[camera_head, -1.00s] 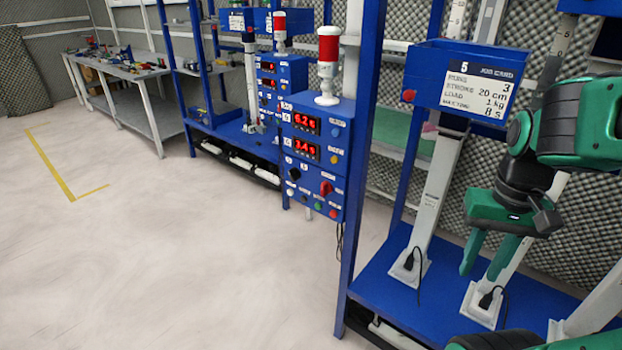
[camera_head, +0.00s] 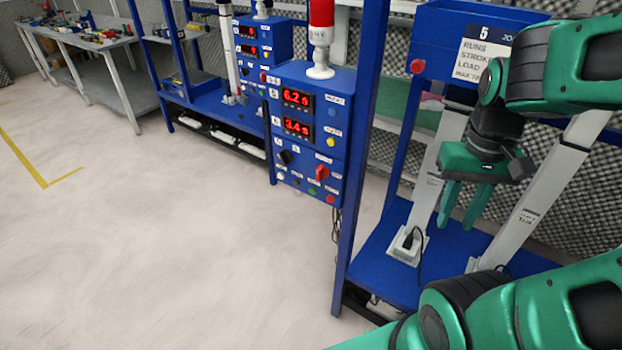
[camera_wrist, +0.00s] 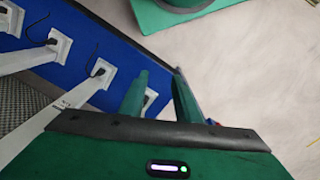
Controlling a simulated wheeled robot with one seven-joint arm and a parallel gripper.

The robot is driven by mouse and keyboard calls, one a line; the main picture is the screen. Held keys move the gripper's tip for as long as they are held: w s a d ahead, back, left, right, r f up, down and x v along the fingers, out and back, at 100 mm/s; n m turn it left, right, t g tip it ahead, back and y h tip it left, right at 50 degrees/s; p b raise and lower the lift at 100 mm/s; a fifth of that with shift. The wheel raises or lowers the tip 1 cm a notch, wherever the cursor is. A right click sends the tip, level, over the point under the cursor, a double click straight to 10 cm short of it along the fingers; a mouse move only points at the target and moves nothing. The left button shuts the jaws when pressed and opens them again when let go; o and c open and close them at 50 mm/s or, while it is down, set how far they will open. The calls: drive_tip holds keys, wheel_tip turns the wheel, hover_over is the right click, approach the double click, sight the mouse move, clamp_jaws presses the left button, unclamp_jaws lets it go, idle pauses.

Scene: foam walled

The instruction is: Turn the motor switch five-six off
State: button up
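A blue control box (camera_head: 338,100) stands left of the near blue post, with two red lit displays. On its lower front are a red rotary knob (camera_head: 322,172) and a black rotary knob (camera_head: 285,157). Labels beside them are too small to read, so I cannot tell which is the motor switch five-six. My green gripper (camera_head: 458,224) hangs right of the post, in front of the rig, with its fingers pointing down. The fingers are apart and empty; they also show in the wrist view (camera_wrist: 160,92). The control box is not clearly visible there.
A blue post (camera_head: 362,150) stands between the box and my gripper. The blue rig base (camera_head: 378,265) carries pale slanted columns and a cable. A second control box (camera_head: 262,45) and a cluttered workbench (camera_head: 95,45) are farther left. The floor in front is open.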

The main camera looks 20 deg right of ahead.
drive_tip(key=w+a+f+n+g+h, duration=0.2)
drive_tip(key=w+f+n+g+h, duration=0.15)
drive_tip(key=w+f+n, duration=0.55)
drive_tip(key=n+t+h, duration=1.1)
drive_tip(key=n+t, duration=0.4)
drive_tip(key=n, duration=0.7)
approach(317, 175)
drive_tip(key=shift+g, duration=0.25)
drive_tip(key=x, duration=0.8)
drive_tip(key=shift+w+r, duration=0.15)
drive_tip(key=shift+d, duration=0.1)
clamp_jaws()
